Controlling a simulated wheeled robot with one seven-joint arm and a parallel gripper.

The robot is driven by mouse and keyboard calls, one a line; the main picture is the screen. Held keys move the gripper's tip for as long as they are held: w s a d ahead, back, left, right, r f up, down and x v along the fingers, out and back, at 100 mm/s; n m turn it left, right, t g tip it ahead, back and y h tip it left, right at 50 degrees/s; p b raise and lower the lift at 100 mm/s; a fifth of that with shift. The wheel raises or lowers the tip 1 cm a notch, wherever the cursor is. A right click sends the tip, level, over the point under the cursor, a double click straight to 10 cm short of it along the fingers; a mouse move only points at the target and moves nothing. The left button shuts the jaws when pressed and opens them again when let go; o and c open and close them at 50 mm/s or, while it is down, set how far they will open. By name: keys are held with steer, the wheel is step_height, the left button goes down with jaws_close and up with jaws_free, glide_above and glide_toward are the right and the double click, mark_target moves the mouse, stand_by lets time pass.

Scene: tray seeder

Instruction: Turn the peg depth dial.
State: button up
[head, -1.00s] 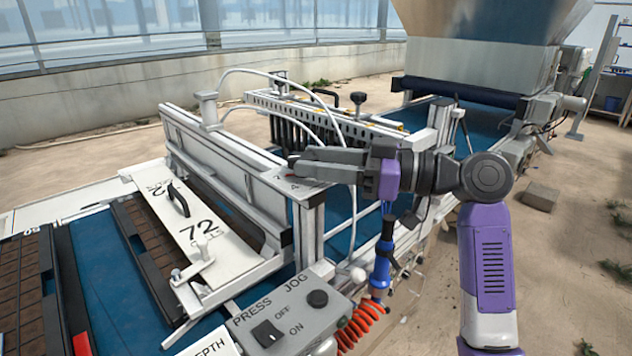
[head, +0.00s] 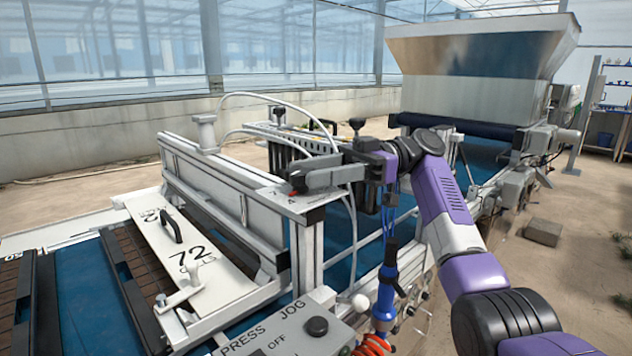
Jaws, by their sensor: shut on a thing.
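The peg depth dial (head: 296,187) sits on a pale numbered plate (head: 318,199) on top of the corner post of the press frame. Only a small dark part with a bit of red shows at my fingertips; the rest is hidden behind the fingers. My gripper (head: 299,179) reaches in from the right, low over the plate, with its grey fingers closed on the dial. The numerals 7 and 4 show on the plate near the fingertips.
A control box (head: 285,335) with a knob and switch stands in front. The plate marked 72 (head: 187,248) lies to the left over trays. A white hose arches behind my gripper, and a blue air fitting (head: 385,280) hangs below it. A large hopper (head: 480,65) stands behind.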

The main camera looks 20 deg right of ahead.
steer(key=shift+w+a+f+n+g+b, duration=0.1)
steer(key=shift+f+n+g+b, duration=0.1)
steer(key=shift+n+g+b, duration=0.8)
steer(key=o, duration=1.4)
steer(key=shift+m+g+p, duration=0.3)
steer(key=shift+r, duration=0.1)
